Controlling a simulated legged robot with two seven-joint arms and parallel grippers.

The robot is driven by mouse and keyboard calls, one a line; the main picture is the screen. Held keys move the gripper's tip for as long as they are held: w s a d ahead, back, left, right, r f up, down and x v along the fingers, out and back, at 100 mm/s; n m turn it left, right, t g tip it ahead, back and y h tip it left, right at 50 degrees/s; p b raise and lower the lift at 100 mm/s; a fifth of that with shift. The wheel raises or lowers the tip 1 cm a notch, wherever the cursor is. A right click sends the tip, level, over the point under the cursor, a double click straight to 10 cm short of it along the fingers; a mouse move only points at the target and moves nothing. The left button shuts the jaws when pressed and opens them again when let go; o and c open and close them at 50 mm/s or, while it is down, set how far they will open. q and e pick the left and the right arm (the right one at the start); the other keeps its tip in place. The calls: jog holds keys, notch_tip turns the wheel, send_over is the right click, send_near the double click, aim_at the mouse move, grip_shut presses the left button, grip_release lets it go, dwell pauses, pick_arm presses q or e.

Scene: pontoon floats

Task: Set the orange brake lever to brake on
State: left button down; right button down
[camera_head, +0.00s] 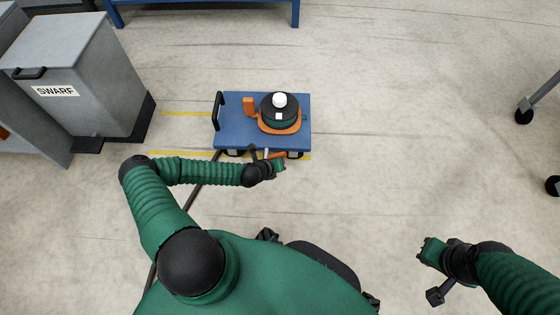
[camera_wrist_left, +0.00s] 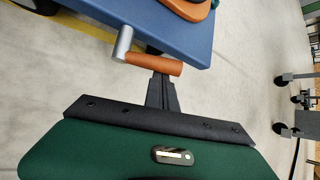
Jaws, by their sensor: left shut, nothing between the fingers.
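The orange brake lever (camera_head: 277,155) is on the near side of a blue cart (camera_head: 232,133). In the left wrist view its orange handle (camera_wrist_left: 153,64) sticks out sideways from a grey metal post (camera_wrist_left: 123,43) at the cart's edge. My left gripper (camera_head: 279,164) is at the lever. In the left wrist view its dark fingers (camera_wrist_left: 160,88) are shut and empty, with the tips right at the handle's underside in the picture; I cannot tell whether they touch. My right gripper (camera_head: 432,252) is far from the cart at the lower right, too small to read.
The cart carries a dark round unit (camera_head: 280,108) with a white top on an orange base, and has a black handle (camera_head: 217,111) on its left. A grey SWARF bin (camera_head: 95,75) stands at the left. Floor right of the cart is clear.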

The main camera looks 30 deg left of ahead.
pick_arm(q)
jog(key=a+r+n+t+h, duration=0.1)
jog(key=s+a+r+n+t+h, duration=0.1)
jog(key=h, duration=0.1)
jog(key=s+a+r+n+t+h, duration=0.1)
jog(key=t, duration=0.1)
jog(key=shift+a+h+p, duration=0.3)
jog(key=shift+a+p, duration=0.05)
jog(key=shift+a, duration=0.05)
jog(key=shift+s+r, duration=0.1)
dwell(1.4)
jog(key=shift+r+p, duration=0.7)
jog(key=shift+p, duration=0.25)
